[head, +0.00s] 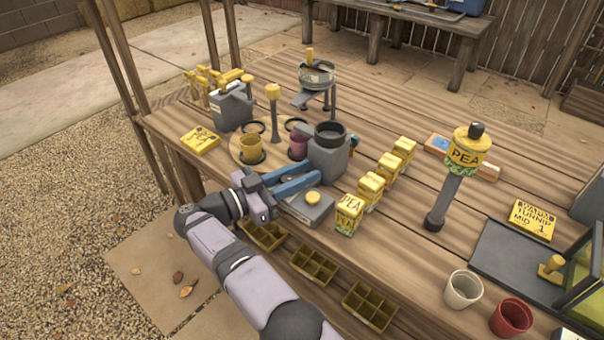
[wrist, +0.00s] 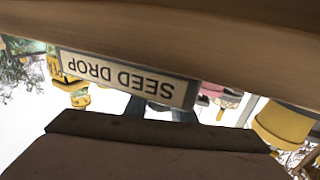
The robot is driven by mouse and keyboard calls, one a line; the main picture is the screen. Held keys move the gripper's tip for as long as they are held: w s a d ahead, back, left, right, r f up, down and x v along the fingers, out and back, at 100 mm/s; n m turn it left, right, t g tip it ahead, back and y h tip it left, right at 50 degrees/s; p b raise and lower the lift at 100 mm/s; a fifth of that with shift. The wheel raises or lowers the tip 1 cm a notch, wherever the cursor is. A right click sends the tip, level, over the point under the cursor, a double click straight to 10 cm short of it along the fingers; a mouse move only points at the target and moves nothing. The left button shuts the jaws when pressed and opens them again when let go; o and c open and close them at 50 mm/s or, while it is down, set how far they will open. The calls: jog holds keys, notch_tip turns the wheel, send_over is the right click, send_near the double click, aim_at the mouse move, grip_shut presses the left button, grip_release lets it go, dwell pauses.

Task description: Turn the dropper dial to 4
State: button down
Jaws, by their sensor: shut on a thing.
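The seed dropper (head: 328,160) is a grey block with a dark round hopper (head: 329,135) on top, standing near the table's front edge. In the wrist view its SEED DROP label (wrist: 130,78) shows upside down. My gripper (head: 314,180) reaches in from the left with its blue fingers at the lower front of the dropper. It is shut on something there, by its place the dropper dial. The dial, its numbers and its pointer are hidden by the fingers, so its setting cannot be read.
A grey box with a yellow knob (head: 313,198) stands just below my fingers. Yellow pea packets (head: 349,214) line up to the right. A round wooden board with a yellow cup (head: 251,149) and a pink cup (head: 298,146) lies behind. Seed trays (head: 314,265) sit below the front edge.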

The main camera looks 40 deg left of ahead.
aim_at(291, 177)
dwell(0.4)
jog(key=c, duration=1.8)
grip_release()
jog(key=shift+s, duration=0.1)
jog(key=shift+b+v, duration=0.35)
jog(key=shift+v, duration=1.05)
notch_tip(291, 177, up, 7)
jog(key=p, duration=0.5)
